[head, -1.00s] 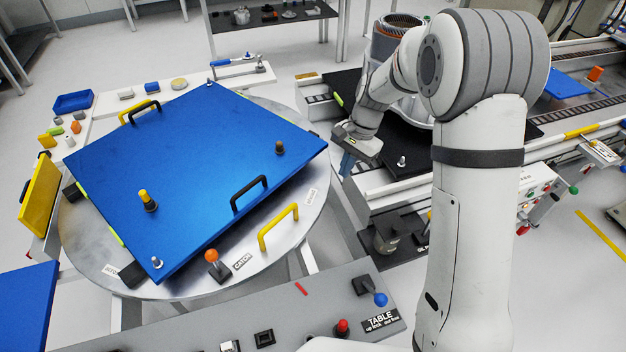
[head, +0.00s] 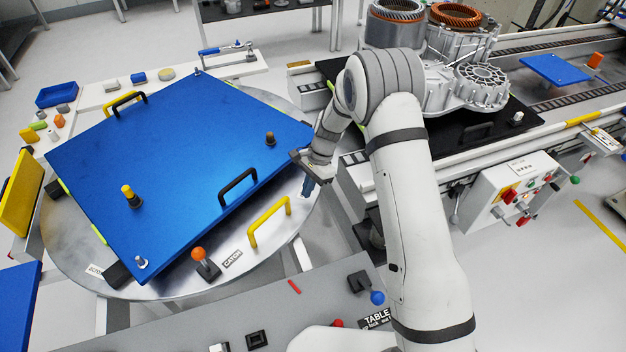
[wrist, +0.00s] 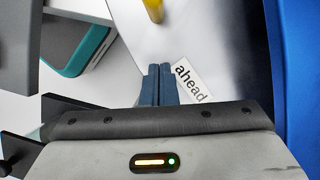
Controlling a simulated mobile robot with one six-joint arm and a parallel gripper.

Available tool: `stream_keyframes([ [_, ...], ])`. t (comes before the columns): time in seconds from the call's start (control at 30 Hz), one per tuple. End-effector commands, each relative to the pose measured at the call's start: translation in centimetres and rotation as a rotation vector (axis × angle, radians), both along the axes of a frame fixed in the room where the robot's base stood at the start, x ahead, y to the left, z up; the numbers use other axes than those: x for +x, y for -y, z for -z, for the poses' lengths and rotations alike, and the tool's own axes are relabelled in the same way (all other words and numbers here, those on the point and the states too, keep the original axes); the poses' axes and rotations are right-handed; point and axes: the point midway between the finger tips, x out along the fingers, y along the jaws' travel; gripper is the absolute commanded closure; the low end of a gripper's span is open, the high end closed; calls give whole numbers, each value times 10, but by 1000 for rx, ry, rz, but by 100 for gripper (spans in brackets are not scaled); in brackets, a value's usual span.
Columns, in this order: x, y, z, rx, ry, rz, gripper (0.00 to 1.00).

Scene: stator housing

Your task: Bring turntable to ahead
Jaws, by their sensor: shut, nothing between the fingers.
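The turntable (head: 180,287) is a round metal disc carrying a blue square plate (head: 170,165). A yellow handle (head: 270,225) stands on its rim at the front right. Beside it is an orange-knobbed lever (head: 200,258) at the CATCH label (head: 232,259). My gripper (head: 307,192) is over the right rim, beside the plate's right corner. In the wrist view my gripper (wrist: 160,70) is shut and empty, its blue fingers together just left of a white label reading "ahead" (wrist: 189,82). The yellow handle (wrist: 153,9) shows at the top. Whether the fingertips touch the disc I cannot tell.
A grey console (head: 175,330) with knobs and a TABLE label (head: 377,319) lies in front. A conveyor at right bears a black plate (head: 512,133) with a metal housing (head: 440,85). A blue bin (head: 57,95) stands at far left.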

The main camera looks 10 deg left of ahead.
Motion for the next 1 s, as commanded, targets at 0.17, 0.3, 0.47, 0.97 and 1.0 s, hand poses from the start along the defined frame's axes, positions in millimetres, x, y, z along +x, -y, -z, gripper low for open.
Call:
stream_keyframes([
  [0.17,-18,-18,3,1,1,-1,100],
  [0.3,-27,-26,3,0,0,1,100],
  [0.47,-29,-28,4,1,1,4,100],
  [0.97,-35,-34,4,1,-1,16,100],
  [1.0,-38,-36,4,0,-1,21,100],
])
